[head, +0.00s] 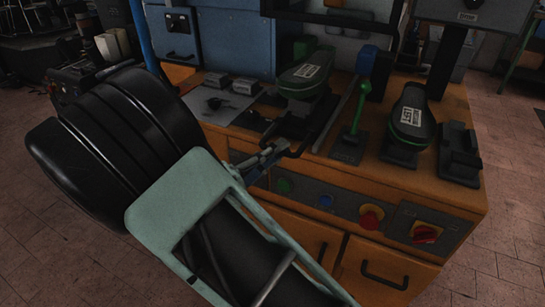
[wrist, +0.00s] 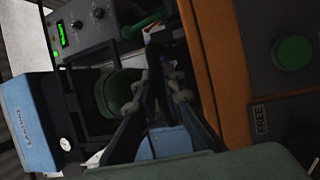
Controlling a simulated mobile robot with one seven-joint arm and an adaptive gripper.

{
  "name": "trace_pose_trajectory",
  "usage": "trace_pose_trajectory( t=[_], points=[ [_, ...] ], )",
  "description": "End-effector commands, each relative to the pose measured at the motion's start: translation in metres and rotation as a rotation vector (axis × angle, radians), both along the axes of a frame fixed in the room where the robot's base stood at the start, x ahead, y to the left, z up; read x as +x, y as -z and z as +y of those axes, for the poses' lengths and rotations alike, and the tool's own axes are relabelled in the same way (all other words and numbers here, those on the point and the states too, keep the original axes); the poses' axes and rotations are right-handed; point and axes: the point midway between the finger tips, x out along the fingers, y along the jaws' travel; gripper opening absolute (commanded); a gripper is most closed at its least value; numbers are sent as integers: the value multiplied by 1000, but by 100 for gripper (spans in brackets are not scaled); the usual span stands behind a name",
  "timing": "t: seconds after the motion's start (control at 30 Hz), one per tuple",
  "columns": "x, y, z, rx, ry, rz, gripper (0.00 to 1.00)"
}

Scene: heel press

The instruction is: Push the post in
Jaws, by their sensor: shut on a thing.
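My gripper (head: 268,158) is at the front edge of the orange bench, shut on a dark handle (head: 296,150) below the left post. The left post (head: 307,103) is black and carries a green-rimmed form (head: 305,74) with a white label; it stands further back than the right one. In the wrist view my gripper (wrist: 165,82) has its fingers around something dark, and the green form (wrist: 112,92) shows beyond them. The grip is dark and partly hidden by the fingers. The right post (head: 398,152) carries a similar labelled form (head: 410,115) nearer the front.
A green lever (head: 355,125) stands between the posts. A black empty stand (head: 459,160) is at the right. The front panel holds a green button (wrist: 293,53), a blue button (head: 325,201), a red knob (head: 370,216) and a red switch (head: 425,233). Blue cabinets stand behind.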

Motion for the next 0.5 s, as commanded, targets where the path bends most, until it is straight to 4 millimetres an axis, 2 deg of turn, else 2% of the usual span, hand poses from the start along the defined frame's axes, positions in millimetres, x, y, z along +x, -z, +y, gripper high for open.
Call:
trace_pose_trajectory(
  t=[0.1, 0.2, 0.3, 0.5],
  points=[
    [26, -1, -16, 0, 4, -5, 0],
    [40, 0, -23, 1, 2, -4, 0],
    [47, -1, -27, 0, 0, -3, 0],
    [48, -1, -27, 0, -2, -2, 0]
  ],
)
